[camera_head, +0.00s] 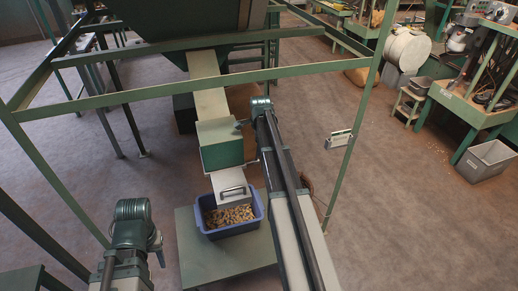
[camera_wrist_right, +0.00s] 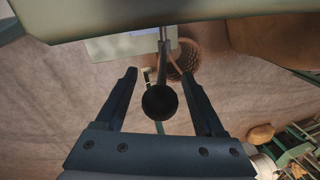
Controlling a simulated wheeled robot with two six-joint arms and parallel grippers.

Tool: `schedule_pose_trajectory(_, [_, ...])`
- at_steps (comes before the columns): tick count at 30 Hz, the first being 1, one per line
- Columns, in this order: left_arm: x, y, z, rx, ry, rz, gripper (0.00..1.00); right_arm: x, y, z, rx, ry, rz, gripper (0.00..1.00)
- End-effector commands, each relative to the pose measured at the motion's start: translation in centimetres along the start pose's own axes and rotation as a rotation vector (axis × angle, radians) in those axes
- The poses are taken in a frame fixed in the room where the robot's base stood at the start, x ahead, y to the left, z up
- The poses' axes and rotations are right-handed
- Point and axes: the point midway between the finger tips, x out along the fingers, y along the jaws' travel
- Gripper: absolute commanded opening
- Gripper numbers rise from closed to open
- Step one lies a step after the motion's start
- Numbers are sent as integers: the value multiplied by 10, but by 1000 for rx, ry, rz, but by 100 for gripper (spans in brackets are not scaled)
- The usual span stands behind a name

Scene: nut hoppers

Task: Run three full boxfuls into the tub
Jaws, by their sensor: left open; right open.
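The blue tub (camera_head: 203,226) stands on a low table below the chute and holds a layer of brown nuts (camera_head: 232,214). Above it is the green and cream measuring box (camera_head: 222,154), with a pale spout plate and handle (camera_head: 233,191) over the tub's back edge. My right gripper (camera_wrist_right: 160,73) is open, its fingers on either side of a rod ending in a black ball knob (camera_wrist_right: 160,102); it is not closed on it. In the head view my right arm hides most of this. My left gripper (camera_head: 157,244) is open and empty, left of the tub, partly hidden by its wrist.
A cream chute (camera_head: 208,100) runs from the big green hopper (camera_head: 180,20) to the box. Green frame rails and posts surround it, one post (camera_head: 358,120) carrying a small sign. A wicker basket (camera_head: 306,187) sits behind my right arm.

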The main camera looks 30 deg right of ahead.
Motion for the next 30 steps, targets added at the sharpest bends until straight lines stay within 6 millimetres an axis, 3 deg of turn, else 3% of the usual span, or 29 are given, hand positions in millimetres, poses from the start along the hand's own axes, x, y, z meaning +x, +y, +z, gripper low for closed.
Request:
schedule_pose_trajectory(5, [-1, 0, 0, 0, 0, 0, 45, -1, 0, 0, 0, 0, 0, 71])
schedule_pose_trajectory(17, [-1, 0, 0, 0, 0, 0, 45, -1, 0, 0, 0, 0, 0, 1])
schedule_pose_trajectory(30, [-1, 0, 0, 0, 0, 0, 45, -1, 0, 0, 0, 0, 0, 0])
